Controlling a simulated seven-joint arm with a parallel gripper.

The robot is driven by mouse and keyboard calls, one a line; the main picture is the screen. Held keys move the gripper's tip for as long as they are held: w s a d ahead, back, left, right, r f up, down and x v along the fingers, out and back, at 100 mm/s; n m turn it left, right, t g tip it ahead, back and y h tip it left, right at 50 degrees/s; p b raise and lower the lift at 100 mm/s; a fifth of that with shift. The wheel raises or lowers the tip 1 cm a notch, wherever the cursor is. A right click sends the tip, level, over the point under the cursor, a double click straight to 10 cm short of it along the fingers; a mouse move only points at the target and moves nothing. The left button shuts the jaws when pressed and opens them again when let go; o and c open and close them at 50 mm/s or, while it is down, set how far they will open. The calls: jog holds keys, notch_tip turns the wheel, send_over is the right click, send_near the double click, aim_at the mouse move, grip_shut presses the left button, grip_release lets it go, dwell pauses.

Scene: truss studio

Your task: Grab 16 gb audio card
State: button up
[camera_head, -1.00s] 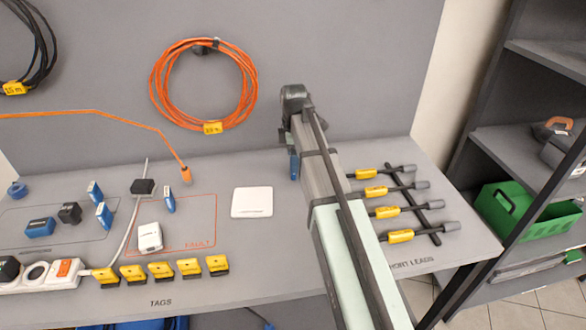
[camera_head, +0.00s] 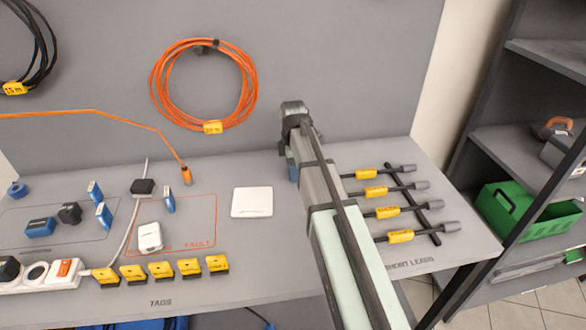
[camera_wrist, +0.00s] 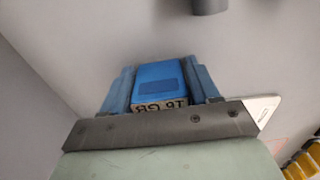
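The 16 GB card (camera_wrist: 162,82) is a blue block with a pale label reading "16 GB" upside down in the wrist view. It sits between the two blue fingers of my gripper (camera_wrist: 163,92), which appear closed against its sides. In the head view my arm hides most of the gripper; a small blue part (camera_head: 293,173) shows below its end, and I cannot tell whether it is finger or card.
A white square plate (camera_head: 252,202) lies left of my arm. Short leads (camera_head: 388,190) lie on a dark rack to the right. Yellow tags (camera_head: 161,270) line the front. An orange cable coil (camera_head: 204,87) hangs on the back panel. A green bin (camera_head: 530,215) stands on the right shelf.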

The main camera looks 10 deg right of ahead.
jog(key=c, duration=0.7)
jog(key=shift+o, duration=0.2)
jog(key=shift+r, duration=0.1)
